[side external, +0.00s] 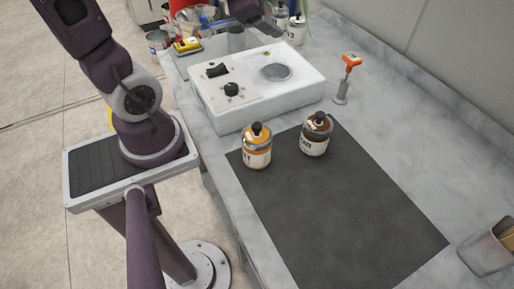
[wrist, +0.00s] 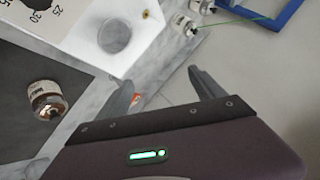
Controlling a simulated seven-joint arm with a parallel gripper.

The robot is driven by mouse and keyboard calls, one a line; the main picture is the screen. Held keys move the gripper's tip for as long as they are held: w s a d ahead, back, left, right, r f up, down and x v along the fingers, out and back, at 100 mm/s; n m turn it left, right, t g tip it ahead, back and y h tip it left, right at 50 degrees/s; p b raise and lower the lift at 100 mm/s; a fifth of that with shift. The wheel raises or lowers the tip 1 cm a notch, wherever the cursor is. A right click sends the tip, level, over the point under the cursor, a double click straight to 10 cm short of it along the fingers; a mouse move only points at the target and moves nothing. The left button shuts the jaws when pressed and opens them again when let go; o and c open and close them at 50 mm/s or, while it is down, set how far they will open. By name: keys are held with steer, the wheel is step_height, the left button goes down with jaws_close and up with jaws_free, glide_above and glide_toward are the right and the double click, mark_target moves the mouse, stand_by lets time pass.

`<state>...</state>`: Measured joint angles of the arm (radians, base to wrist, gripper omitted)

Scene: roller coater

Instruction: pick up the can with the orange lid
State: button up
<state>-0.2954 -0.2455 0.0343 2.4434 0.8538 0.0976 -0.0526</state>
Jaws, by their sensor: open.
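In the wrist view I see the brown can (wrist: 46,99) at the left; the orange-lidded can is not visible there. My gripper (wrist: 163,90) is open, with nothing held between its two fingers. In the side external view its end is partly cut off at the top edge, beyond the white machine and well away from the cans.
A white machine (side external: 255,95) with knobs and a round plate stands behind the cans. An orange-handled tool (side external: 347,75) stands to its right. Several bottles and containers crowd the back. Most of the mat is clear.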

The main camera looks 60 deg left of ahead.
mark_target(250, 128)
steer(key=w+f+m+h, duration=0.3)
steer(key=f+m, duration=0.1)
steer(key=f, duration=0.1)
steer(key=s+d+f+m+g+h, duration=0.1)
steer(key=s+f+h, duration=0.1)
steer(key=s+d+f+m+g+h, duration=0.1)
steer(key=s+d+f+m+h, duration=0.1)
steer(key=f+h, duration=0.1)
steer(key=s+d+f+m+g+h, duration=0.1)
steer(key=s+d+f+m+h, duration=0.1)
steer(key=f, duration=0.1)
steer(key=shift+d+h, duration=0.2)
steer(key=shift+h, duration=0.1)
steer(key=s+d+m+g+h, duration=0.2)
steer(key=s+d+g+h, duration=0.25)
steer(key=s, duration=0.45)
steer(key=shift+t+h, duration=0.35)
steer(key=shift+h, duration=0.1)
steer(key=x, duration=0.5)
steer(key=shift+s+d, duration=0.3)
steer(key=shift+d, duration=0.15)
jaws_close()
